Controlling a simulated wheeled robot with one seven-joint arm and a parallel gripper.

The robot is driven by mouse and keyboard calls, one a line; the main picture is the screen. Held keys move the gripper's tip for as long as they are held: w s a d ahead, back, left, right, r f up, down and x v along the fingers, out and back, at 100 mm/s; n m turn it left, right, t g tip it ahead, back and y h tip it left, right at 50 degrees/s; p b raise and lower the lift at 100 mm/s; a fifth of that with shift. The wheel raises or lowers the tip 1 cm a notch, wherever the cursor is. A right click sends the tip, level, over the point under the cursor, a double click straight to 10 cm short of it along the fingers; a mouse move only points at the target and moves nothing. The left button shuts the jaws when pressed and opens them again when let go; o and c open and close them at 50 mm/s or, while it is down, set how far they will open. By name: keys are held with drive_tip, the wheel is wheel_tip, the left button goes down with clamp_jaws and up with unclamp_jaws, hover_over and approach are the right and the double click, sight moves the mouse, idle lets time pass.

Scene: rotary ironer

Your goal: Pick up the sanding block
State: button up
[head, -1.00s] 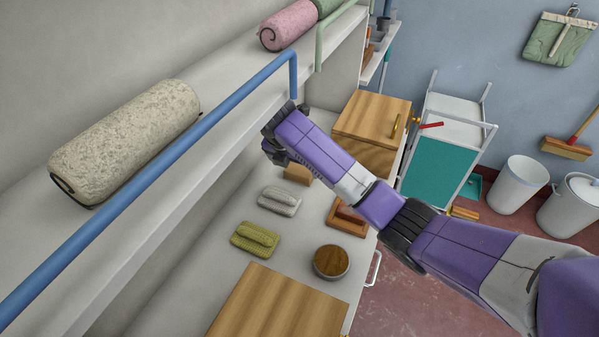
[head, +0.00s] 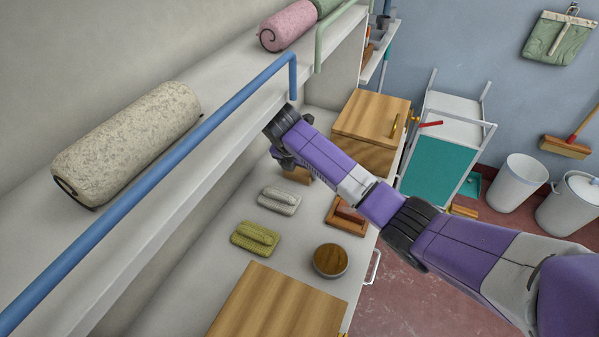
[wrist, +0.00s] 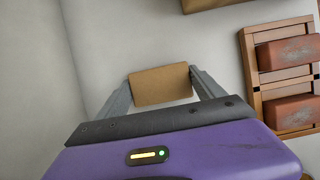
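The sanding block looks to be the small tan block (wrist: 160,84) on the pale counter. In the wrist view it lies between the tips of my gripper's two grey fingers (wrist: 160,77), one at its left edge and one at its right. The fingers stand apart, about as wide as the block; I cannot tell whether they touch it. In the head view the block (head: 299,175) shows partly beneath my gripper (head: 285,160), which hides the rest of it and covers its own fingertips.
A wooden box (head: 371,117) stands behind. A blue rail (head: 180,150) and shelf edge run close to my gripper's left.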

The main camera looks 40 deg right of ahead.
drive_tip(key=shift+c, duration=1.4)
drive_tip(key=shift+s+r, duration=0.1)
drive_tip(key=shift+s+d+r, duration=0.15)
drive_tip(key=shift+s+r, duration=0.05)
drive_tip(key=s+d+r, duration=0.1)
drive_tip(key=s+r, duration=0.1)
drive_tip(key=s, duration=0.2)
drive_tip(key=s+d+r, duration=0.1)
drive_tip(key=s+r, duration=0.2)
drive_tip(key=s, duration=0.1)
drive_tip(key=s+d+r, duration=0.2)
drive_tip(key=s, duration=0.1)
drive_tip(key=shift+s+d+r, duration=0.1)
drive_tip(key=shift+s+r, duration=0.05)
drive_tip(key=shift+s, duration=0.25)
drive_tip(key=shift+s+d, duration=0.15)
drive_tip(key=shift+s, duration=0.25)
